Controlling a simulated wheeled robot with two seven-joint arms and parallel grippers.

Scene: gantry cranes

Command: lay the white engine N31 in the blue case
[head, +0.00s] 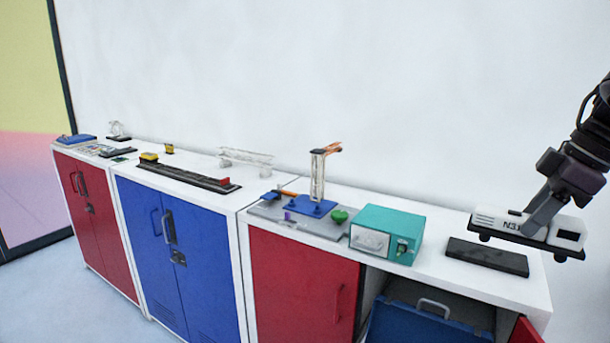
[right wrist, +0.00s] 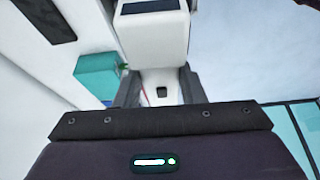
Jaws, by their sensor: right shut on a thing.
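The white engine N31 (head: 498,222) has dark windows and black wheels. My right gripper (head: 540,218) is shut on its body and holds it above the counter, over a dark flat slab (head: 487,258), with a small gap between them. In the right wrist view the engine (right wrist: 158,42) sits between the two fingers of the right gripper (right wrist: 158,88). The blue case (head: 415,328) with a grey handle is inside the open cabinet below the counter; the lower part is cut off by the picture's edge. My left gripper is not in view.
A teal box (head: 386,233) stands left of the slab. A grey board (head: 300,221) with a blue-based crane model is further left. A red cabinet door (head: 525,333) stands open at the lower right. More models stand along the counters.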

